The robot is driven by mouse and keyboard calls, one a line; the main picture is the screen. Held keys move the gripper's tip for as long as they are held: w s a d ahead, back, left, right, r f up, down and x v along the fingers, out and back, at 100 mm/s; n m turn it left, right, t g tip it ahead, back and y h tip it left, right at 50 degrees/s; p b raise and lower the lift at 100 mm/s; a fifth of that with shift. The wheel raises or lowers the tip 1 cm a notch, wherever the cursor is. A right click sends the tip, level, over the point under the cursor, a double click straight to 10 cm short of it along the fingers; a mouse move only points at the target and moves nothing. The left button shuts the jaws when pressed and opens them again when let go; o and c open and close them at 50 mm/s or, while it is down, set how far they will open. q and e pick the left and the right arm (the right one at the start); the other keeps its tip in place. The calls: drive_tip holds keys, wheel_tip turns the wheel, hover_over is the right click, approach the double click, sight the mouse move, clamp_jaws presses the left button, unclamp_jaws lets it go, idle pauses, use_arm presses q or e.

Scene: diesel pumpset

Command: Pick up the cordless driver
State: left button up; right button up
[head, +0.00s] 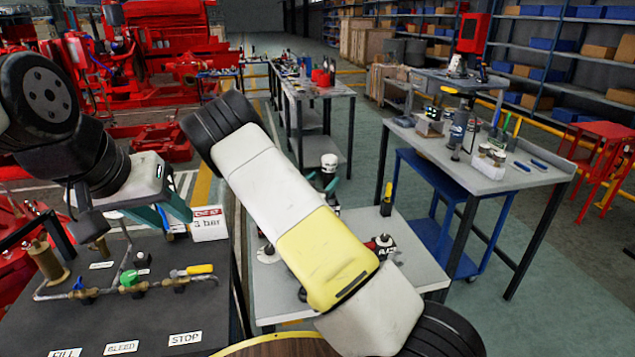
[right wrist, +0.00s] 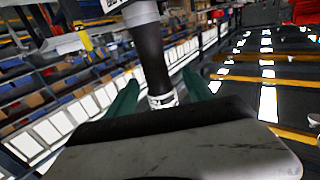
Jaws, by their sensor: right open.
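A red-and-black power tool with white lettering (head: 383,243) lies on the grey bench (head: 415,251) in the head view. It looks like the cordless driver, but my right arm partly hides it. My right gripper (head: 329,184) is behind that arm, over the far-left part of this bench, apart from the tool. In the right wrist view its green fingers (right wrist: 161,95) are open. A dark cylinder with a white band (right wrist: 155,65) shows between them; I cannot tell whether it touches them. My left gripper (head: 166,212), with teal fingers, is over the dark valve panel at left; its opening is unclear.
A yellow-and-black upright object (head: 387,200) stands at the grey bench's back edge. A second bench (head: 480,178) with tools and a blue cart (head: 440,205) stand at right.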

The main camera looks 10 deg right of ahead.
drive_tip(key=x, duration=0.4)
drive_tip(key=shift+d, duration=0.2)
drive_tip(key=shift+s, duration=0.1)
clamp_jaws()
idle(1.1)
